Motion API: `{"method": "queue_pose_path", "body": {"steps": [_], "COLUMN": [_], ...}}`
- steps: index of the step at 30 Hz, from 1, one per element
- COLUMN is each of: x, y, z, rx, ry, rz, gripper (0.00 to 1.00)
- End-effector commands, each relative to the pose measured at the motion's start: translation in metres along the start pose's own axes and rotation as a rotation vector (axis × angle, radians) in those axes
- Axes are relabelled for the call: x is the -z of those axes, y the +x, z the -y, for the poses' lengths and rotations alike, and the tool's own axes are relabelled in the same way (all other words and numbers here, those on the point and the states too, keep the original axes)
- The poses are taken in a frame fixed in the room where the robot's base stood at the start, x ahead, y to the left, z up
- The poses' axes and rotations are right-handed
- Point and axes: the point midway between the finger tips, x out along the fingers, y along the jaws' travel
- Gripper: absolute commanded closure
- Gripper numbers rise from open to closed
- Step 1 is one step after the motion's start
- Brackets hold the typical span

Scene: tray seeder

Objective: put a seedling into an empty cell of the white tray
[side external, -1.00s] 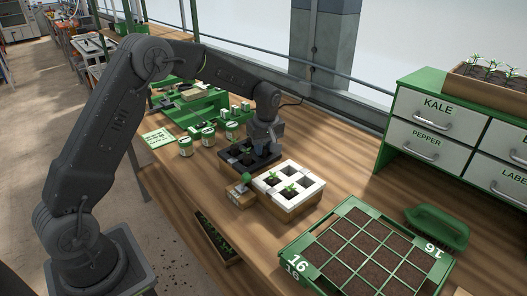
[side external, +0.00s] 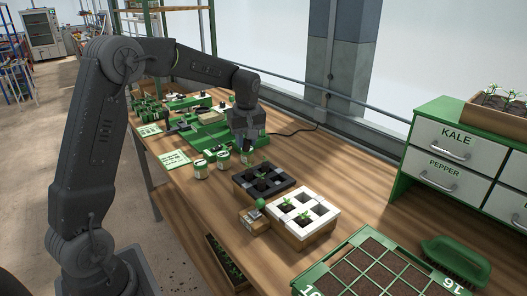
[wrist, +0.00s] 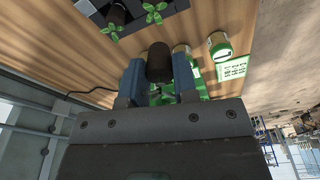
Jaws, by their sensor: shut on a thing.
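My gripper (side external: 247,148) is raised above the bench, behind and left of the black tray (side external: 250,190). In the wrist view my gripper (wrist: 158,80) is shut on a dark soil plug (wrist: 159,60), with one finger on each side. A little green shows below the fingers in the side view; the held seedling's leaves are not clear. The white tray (side external: 318,222) sits on a wooden block in front of the black tray. Two of its cells hold seedlings (side external: 285,204); the others look dark without plants. The black tray holds seedlings, also seen in the wrist view (wrist: 110,31).
A small wooden block with a green knob (side external: 260,203) stands beside the white tray. Several green-labelled tins (side external: 200,169) and green equipment (side external: 205,130) lie behind. A large green soil tray (side external: 330,264), a green brush (side external: 455,258) and drawers (side external: 450,175) are at the right.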

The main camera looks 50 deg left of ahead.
Motion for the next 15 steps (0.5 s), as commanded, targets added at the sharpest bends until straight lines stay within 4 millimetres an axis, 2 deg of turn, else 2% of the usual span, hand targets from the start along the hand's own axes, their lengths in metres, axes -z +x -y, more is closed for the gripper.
{"method": "queue_pose_path", "body": {"steps": [3,7,11,15], "x": [0.008,0.000,-0.031,-0.078], "y": [-0.006,-0.008,-0.007,-0.005], "z": [0.009,0.001,-0.027,-0.062], "rx": [-0.001,-0.001,0.001,0.001], "ry": [-0.002,0.005,0.013,0.013], "rz": [0.000,0.002,0.005,0.005], "gripper": [0.95,0.95,0.95,0.95]}}
